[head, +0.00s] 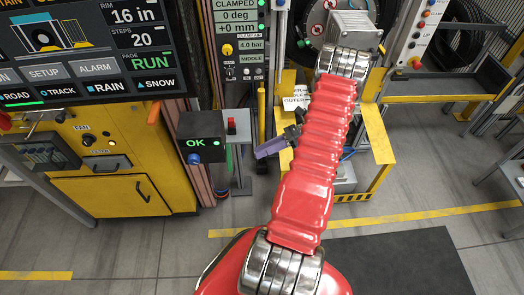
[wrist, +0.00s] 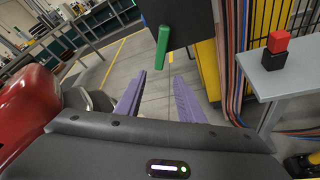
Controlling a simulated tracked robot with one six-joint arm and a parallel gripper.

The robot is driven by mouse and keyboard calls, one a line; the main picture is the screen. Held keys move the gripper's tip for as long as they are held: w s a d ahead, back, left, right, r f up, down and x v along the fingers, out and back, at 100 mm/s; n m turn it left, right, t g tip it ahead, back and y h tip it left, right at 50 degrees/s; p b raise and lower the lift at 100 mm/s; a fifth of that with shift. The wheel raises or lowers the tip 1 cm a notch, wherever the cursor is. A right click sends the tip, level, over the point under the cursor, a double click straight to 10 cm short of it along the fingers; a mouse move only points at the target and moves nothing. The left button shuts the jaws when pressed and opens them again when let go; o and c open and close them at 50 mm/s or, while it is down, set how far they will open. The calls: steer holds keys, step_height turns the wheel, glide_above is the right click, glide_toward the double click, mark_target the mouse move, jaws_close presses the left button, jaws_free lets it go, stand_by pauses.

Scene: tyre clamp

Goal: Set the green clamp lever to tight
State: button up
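The green clamp lever (wrist: 162,46) hangs down, slightly tilted, from the side of a dark box (wrist: 185,22) at the top of the wrist view. In the head view the lever shows as a thin green bar (head: 229,158) at the right side of the black box (head: 202,133) with the lit OK sign. My gripper (wrist: 159,78) has two purple fingers spread apart with nothing between them. The lever shows just beyond the fingertips, apart from them. In the head view my gripper (head: 271,147) is right of the box and lever, partly hidden by my red arm.
A grey stand (wrist: 275,75) with a red-topped black block (wrist: 277,44) is at the right of the wrist view, beside cables and a yellow post. A yellow machine cabinet (head: 115,195) and large screen (head: 85,50) stand left in the head view. Floor is clear in front.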

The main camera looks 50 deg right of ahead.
steer(key=shift+f, duration=0.15)
steer(key=shift+c, duration=1.4)
steer(key=shift+s+a+f+n, duration=0.2)
steer(key=shift+s+f+n, duration=0.05)
steer(key=shift+n, duration=0.25)
steer(key=shift+c, duration=0.8)
steer(key=shift+s+a+f+n+g+h, duration=0.35)
steer(key=shift+s+a+n+g, duration=0.4)
steer(key=shift+n, duration=0.25)
steer(key=c, duration=0.3)
steer(key=a+n+g, duration=0.1)
steer(key=s+r+n, duration=0.1)
steer(key=a+n+g, duration=0.1)
steer(key=n, duration=0.1)
steer(key=shift+s+a+r+g+h, duration=0.25)
steer(key=shift+a+r+g+h, duration=0.1)
jaws_close()
steer(key=a+r+n+t+h, duration=0.1)
steer(key=a+r+n+h, duration=0.9)
steer(key=a+r+n, duration=1.4)
steer(key=a+r, duration=0.6)
steer(key=r, duration=0.3)
steer(key=shift+a+r+n+t, duration=0.25)
steer(key=shift+a+n+t, duration=0.05)
steer(key=shift+a+n, duration=0.1)
